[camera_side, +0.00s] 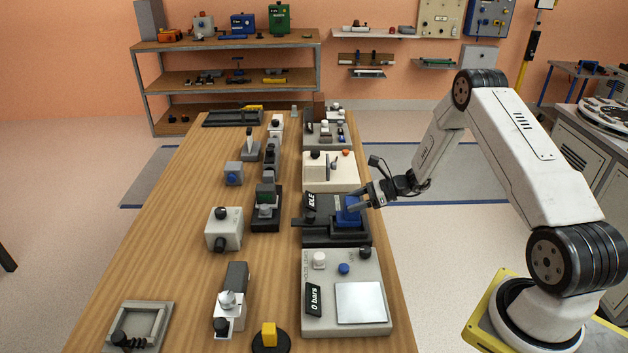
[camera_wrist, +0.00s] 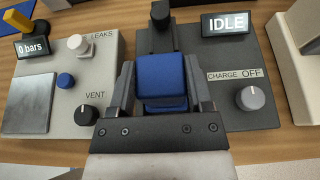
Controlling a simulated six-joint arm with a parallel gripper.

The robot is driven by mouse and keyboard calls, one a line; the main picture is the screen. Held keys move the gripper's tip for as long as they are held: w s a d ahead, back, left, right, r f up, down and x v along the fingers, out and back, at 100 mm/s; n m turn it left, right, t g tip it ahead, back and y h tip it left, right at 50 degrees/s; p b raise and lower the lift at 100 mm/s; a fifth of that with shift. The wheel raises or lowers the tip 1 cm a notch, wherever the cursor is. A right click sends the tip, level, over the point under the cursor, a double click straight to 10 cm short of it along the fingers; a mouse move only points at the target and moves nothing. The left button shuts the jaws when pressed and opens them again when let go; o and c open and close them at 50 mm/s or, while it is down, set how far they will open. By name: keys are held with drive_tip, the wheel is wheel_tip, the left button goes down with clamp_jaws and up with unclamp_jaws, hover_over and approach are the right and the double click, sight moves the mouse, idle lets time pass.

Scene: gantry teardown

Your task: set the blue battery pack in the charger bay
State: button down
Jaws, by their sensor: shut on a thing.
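The blue battery pack (camera_wrist: 161,80) is between the two fingers of my gripper (camera_wrist: 163,95) in the wrist view, and my gripper is shut on it. In the side view the blue pack (camera_side: 347,211) is at the dark charger (camera_side: 318,238), with my gripper (camera_side: 361,205) at its right end. The charger also shows in the wrist view (camera_wrist: 219,60), with a display reading IDLE (camera_wrist: 226,23) and a CHARGE knob (camera_wrist: 250,98) at OFF. The pack hides the bay under it, so I cannot tell whether it is fully seated.
A pale leak tester (camera_side: 326,262) reading 0 bars stands in front of the charger. A cream unit (camera_side: 331,170) stands behind it. Several small devices line the table's middle, including a grey box (camera_side: 223,230). The table's left side (camera_side: 160,240) is mostly clear.

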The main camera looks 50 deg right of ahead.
drive_tip(key=shift+f, duration=0.95)
drive_tip(key=shift+f, duration=0.35)
idle(0.5)
unclamp_jaws()
drive_tip(key=v, duration=0.7)
drive_tip(key=shift+s+d, duration=0.3)
drive_tip(key=shift+a+r, duration=0.1)
drive_tip(key=shift+r, duration=0.05)
